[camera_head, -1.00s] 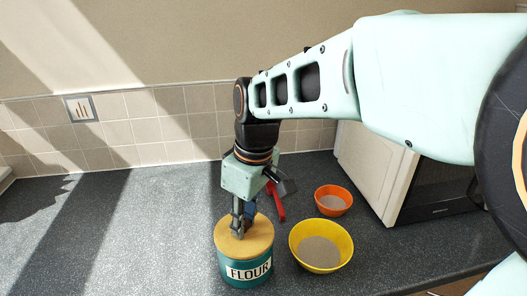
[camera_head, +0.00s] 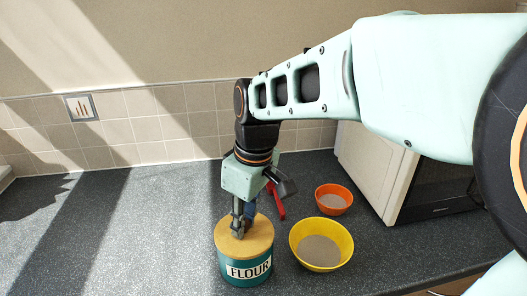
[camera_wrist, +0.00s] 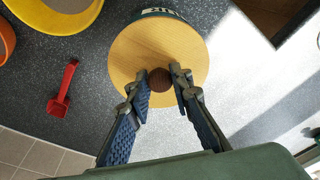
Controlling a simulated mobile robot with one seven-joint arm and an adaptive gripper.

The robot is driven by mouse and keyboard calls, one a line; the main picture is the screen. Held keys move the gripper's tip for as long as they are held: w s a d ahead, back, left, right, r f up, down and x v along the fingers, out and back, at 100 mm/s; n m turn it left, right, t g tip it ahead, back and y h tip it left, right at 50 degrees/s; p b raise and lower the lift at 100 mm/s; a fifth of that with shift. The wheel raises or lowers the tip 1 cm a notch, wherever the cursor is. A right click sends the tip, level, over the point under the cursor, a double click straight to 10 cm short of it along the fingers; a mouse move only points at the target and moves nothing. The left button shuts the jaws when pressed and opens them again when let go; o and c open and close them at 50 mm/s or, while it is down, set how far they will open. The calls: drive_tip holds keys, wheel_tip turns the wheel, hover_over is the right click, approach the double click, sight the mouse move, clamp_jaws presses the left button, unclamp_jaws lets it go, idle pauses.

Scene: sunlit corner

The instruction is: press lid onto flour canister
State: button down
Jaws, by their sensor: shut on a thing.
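The flour canister (camera_head: 243,271) is teal with a white FLOUR label and stands upright on the counter. Its round wooden lid (camera_head: 258,233) lies over the top of the canister; whether it is fully seated I cannot tell. In the wrist view the lid (camera_wrist: 140,47) hides most of the canister, with part of the label (camera_wrist: 160,12) showing past the edge. A dark brown round knob (camera_wrist: 160,80) rises from the lid's middle. My gripper (camera_head: 239,229) points down at the lid, and its fingertips (camera_wrist: 159,82) are shut on the knob from both sides.
A yellow bowl (camera_head: 347,244) and a smaller orange bowl (camera_head: 347,196), both with greyish contents, stand right of the canister. A red scoop (camera_wrist: 64,89) lies behind. A microwave (camera_head: 433,190) stands at the right. The counter (camera_head: 150,220) left of the canister is clear.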

drive_tip(key=c, duration=1.2)
unclamp_jaws()
drive_tip(key=shift+o, duration=0.2)
drive_tip(key=shift+r, duration=0.1)
drive_tip(key=shift+r+p, duration=2.8)
drive_tip(key=shift+r, duration=0.65)
clamp_jaws()
drive_tip(key=shift+f, duration=0.15)
